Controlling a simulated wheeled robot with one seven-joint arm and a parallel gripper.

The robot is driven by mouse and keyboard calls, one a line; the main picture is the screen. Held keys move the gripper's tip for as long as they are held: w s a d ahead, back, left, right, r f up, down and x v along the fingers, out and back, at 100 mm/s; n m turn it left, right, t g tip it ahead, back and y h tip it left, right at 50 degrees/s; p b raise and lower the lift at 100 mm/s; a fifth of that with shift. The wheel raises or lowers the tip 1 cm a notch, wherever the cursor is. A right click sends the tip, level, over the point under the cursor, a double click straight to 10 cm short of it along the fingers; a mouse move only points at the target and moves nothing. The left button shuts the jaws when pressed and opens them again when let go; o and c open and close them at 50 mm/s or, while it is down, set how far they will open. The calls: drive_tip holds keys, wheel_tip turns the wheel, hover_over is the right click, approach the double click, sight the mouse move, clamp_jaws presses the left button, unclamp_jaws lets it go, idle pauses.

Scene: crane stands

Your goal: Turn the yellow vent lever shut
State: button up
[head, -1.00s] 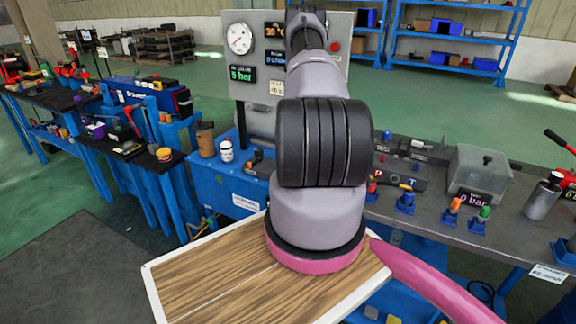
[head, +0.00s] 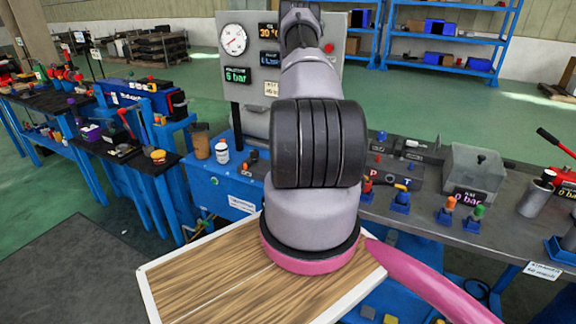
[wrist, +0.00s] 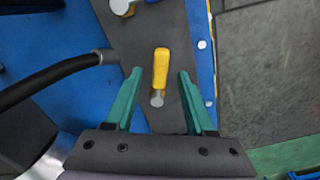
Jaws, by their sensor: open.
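The yellow vent lever (wrist: 161,64) shows in the wrist view, lying roughly lengthwise in the picture on a dark grey plate. A round silver pivot or bolt end (wrist: 157,98) sits at its near end. My gripper (wrist: 160,74) has two green fingers, open, one on each side of the lever with a gap on both sides. I cannot tell the height of the fingertips above the plate. In the head view my arm hides the gripper, and I cannot make out this lever with certainty.
A black hose (wrist: 50,78) runs in from the left close to the left finger. A gauge panel (head: 240,62) stands behind my arm. The bench at right holds a clear box (head: 472,172), a steel cylinder (head: 534,197) and several small coloured valves.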

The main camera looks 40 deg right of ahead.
wheel_tip(320, 180, up, 9)
idle(0.3)
